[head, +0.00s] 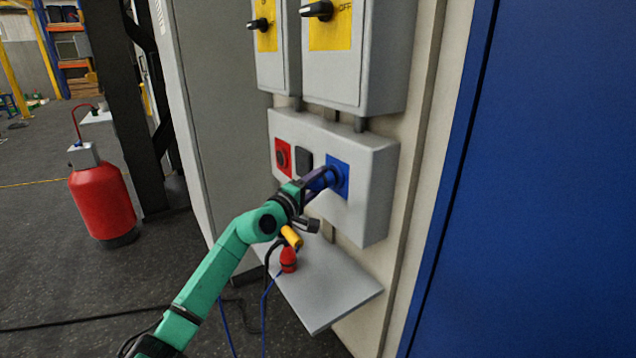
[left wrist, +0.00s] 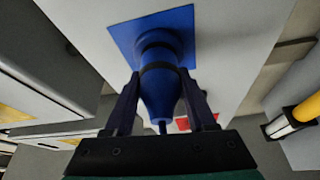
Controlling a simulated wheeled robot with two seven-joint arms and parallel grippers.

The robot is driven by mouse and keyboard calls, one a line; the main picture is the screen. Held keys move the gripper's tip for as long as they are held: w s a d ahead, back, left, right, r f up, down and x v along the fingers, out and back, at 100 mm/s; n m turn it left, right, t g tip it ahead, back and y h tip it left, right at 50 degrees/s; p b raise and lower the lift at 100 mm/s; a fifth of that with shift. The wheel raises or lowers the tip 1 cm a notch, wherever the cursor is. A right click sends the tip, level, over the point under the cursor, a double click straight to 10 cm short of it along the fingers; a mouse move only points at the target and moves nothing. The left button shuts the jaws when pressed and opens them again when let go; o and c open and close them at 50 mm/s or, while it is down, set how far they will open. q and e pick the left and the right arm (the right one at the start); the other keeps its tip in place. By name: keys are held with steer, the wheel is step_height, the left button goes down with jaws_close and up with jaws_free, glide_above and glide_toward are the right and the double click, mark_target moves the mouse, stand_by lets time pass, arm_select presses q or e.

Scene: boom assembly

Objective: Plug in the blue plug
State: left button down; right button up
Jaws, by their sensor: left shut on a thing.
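The blue plug (left wrist: 160,92) is between the fingers of my left gripper (head: 318,186), which is shut on it. The gripper also shows in the left wrist view (left wrist: 160,105). The plug's front end meets the blue socket (head: 340,177) on the grey socket box (head: 365,210); in the left wrist view its square blue plate (left wrist: 122,42) surrounds that end. The plug looks lined up with the socket, but I cannot tell how deep it sits. A blue cable (head: 264,312) hangs below the shelf. My right gripper is not in view.
The box also has a red socket (head: 282,158) and a black cover (head: 304,160). A red plug (head: 288,260) stands on the grey shelf (head: 330,292) below. Two switch boxes (head: 365,60) hang above. A red tank (head: 103,203) stands at left on the floor.

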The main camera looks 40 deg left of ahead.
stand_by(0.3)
arm_select(q)
steer(key=shift+w+d+r, duration=0.1)
steer(key=shift+w, duration=0.3)
stand_by(0.4)
steer(key=shift+c, duration=0.7)
jaws_free()
